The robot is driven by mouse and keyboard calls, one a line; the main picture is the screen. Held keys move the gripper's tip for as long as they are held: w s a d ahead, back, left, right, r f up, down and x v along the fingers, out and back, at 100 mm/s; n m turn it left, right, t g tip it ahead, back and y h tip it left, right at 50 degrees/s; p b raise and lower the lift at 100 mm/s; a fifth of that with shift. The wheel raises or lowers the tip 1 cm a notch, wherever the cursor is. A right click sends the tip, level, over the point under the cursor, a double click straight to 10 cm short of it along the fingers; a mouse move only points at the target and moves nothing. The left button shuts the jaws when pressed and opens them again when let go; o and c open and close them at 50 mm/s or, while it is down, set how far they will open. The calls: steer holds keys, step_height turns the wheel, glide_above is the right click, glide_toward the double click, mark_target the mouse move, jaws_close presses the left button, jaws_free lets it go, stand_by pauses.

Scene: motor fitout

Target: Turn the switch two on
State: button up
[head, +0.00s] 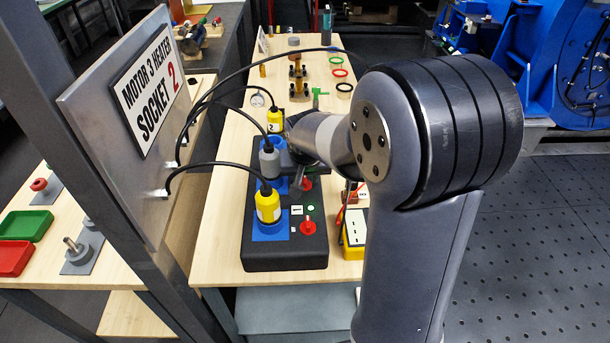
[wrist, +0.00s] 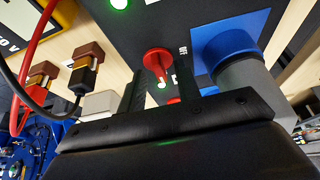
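A black switch box (head: 262,254) on the bench carries blue sockets, red switches and plugs. The front red switch (head: 307,227) has a lit green lamp (head: 310,208) behind it. A middle red switch (head: 306,184), beside the grey plug (head: 268,160), is partly hidden by my gripper (head: 300,174). In the wrist view my gripper (wrist: 163,84) is open, its two dark fingers on either side of a red switch (wrist: 157,62), with gaps visible. A grey plug (wrist: 255,82) in a blue socket (wrist: 228,40) sits just right of it. I cannot read this switch's number.
Yellow plugs stand at the front (head: 267,206) and back (head: 273,122) of the box, with black cables to the socket panel (head: 90,110). A yellow meter (head: 353,250) and red and black leads lie close right.

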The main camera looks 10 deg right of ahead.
steer(key=v, duration=1)
steer(key=shift+r, duration=0.35)
steer(key=shift+s+f, duration=0.15)
steer(key=x, duration=1)
steer(key=shift+f, duration=0.25)
